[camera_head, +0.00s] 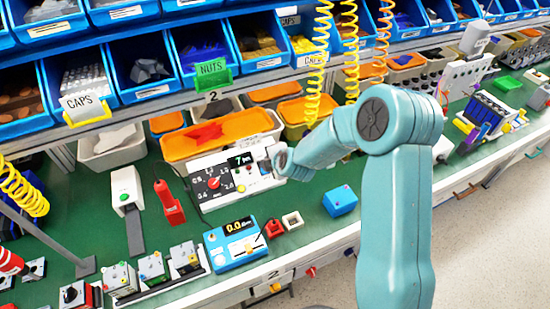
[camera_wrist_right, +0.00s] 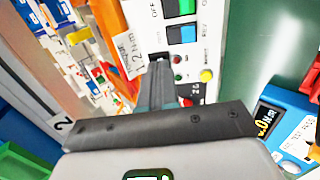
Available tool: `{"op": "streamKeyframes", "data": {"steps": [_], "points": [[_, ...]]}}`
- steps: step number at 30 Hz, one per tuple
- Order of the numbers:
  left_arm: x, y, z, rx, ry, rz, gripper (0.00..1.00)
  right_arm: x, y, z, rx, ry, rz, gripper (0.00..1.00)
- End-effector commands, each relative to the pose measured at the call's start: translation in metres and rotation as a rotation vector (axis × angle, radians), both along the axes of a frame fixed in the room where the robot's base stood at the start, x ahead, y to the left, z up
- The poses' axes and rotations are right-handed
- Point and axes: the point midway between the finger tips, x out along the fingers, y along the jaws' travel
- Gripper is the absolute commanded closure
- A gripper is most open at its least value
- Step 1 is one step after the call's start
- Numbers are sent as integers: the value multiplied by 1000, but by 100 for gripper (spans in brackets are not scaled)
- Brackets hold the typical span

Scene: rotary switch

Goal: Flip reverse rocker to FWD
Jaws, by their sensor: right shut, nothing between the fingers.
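The white control panel (camera_head: 222,183) stands on the green bench, with a rotary dial (camera_head: 213,183) on its face. In the right wrist view the panel (camera_wrist_right: 205,55) shows at a steep angle. It carries a blue rocker (camera_wrist_right: 182,34) with small lettering beside it that I cannot read surely, and a green rocker (camera_wrist_right: 178,7) near the word OFF. My right gripper (camera_wrist_right: 161,62) is shut and empty, its tips close to the panel near the blue rocker; I cannot tell whether they touch. In the head view my right arm hides the panel's right end and the rockers. My left gripper is not in view.
A red button (camera_wrist_right: 177,59) and a yellow button (camera_wrist_right: 206,75) sit near the fingers. A blue meter (camera_head: 235,245), a blue cube (camera_head: 340,200) and a red tool (camera_head: 169,203) stand around the panel. Orange-lidded bins (camera_head: 215,138) are close behind it.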

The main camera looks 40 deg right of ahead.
Motion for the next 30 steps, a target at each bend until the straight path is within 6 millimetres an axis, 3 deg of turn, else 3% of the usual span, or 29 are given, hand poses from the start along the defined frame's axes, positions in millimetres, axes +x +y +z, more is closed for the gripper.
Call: {"op": "streamKeyframes", "data": {"steps": [3,9,30], "points": [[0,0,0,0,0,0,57,-12,2,19,-2,-4,1,100],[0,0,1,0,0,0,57,-26,5,39,-1,-2,1,100],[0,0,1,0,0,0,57,-32,8,43,-1,0,1,100]]}}
